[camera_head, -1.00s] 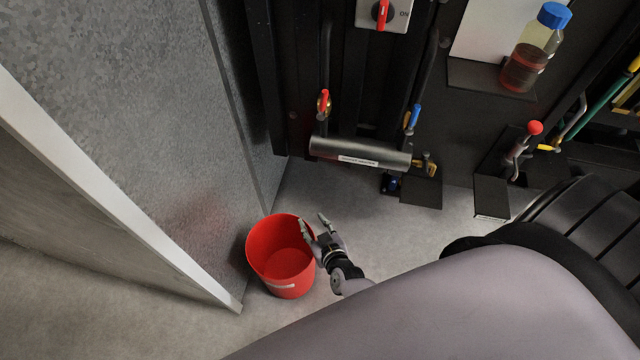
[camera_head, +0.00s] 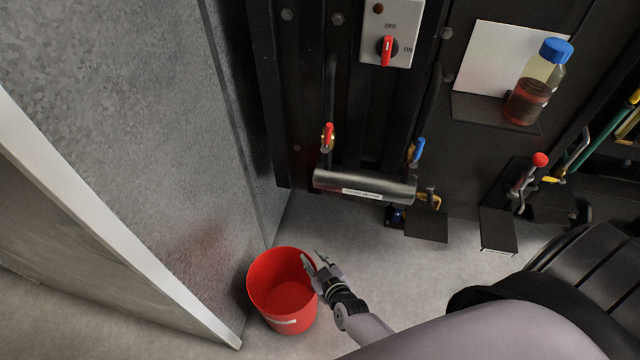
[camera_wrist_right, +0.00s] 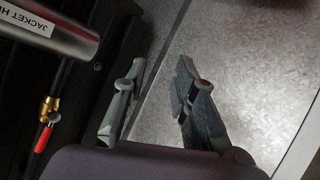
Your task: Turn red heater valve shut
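The red heater valve (camera_head: 329,135) has a small red lever on a brass body, at the left end of the grey heater cylinder. In the head view its lever looks roughly in line with the pipe above it. In the right wrist view the red valve (camera_wrist_right: 42,138) is at the lower left, beside the labelled heater cylinder (camera_wrist_right: 60,30). My right gripper (camera_head: 313,256) is below the cylinder, in front of a red bucket's right rim in the picture. In the right wrist view the gripper (camera_wrist_right: 160,64) has its fingers apart, with nothing between them. My left gripper is not in view.
The red bucket (camera_head: 266,282) stands on the floor by a grey wall panel (camera_head: 150,130). A blue-handled valve (camera_head: 418,150) is at the cylinder's right end. A red OFF/ON switch (camera_head: 387,50) is above. A blue-capped bottle (camera_head: 530,95) sits on a shelf at the right.

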